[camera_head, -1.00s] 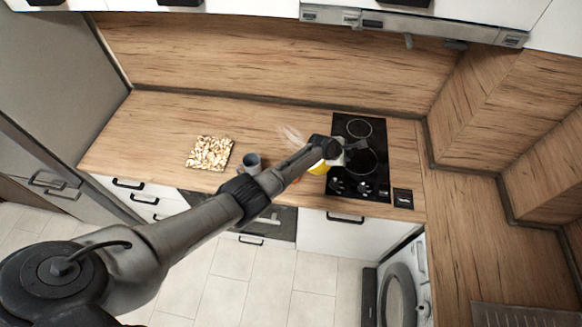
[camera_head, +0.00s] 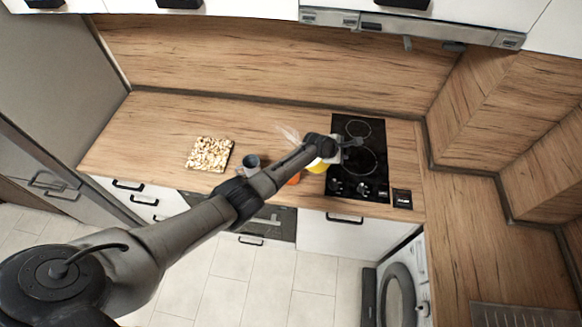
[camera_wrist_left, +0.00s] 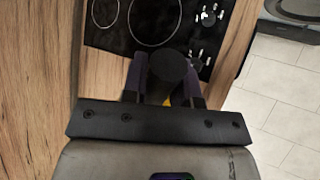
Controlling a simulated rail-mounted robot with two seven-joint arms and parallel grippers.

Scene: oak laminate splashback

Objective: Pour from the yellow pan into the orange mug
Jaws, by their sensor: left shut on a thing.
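My left gripper (camera_head: 345,147) is shut on the dark handle of the yellow pan, above the left edge of the hob. In the head view a yellow part of the pan (camera_head: 318,167) shows below my wrist; the rest is hidden by my arm. In the left wrist view the dark handle end (camera_wrist_left: 167,72) is between my fingers (camera_wrist_left: 164,85), with a sliver of yellow below it. The orange mug (camera_head: 294,180) stands on the counter left of the pan, mostly hidden behind my arm. The pan's contents cannot be seen. My right gripper is not in view.
A grey mug (camera_head: 251,161) stands close to my left forearm. A patterned square item (camera_head: 209,154) lies farther left on the wooden counter (camera_head: 150,125). A clear, see-through object (camera_head: 290,134) is behind my arm. The black hob (camera_head: 375,128) is to the right.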

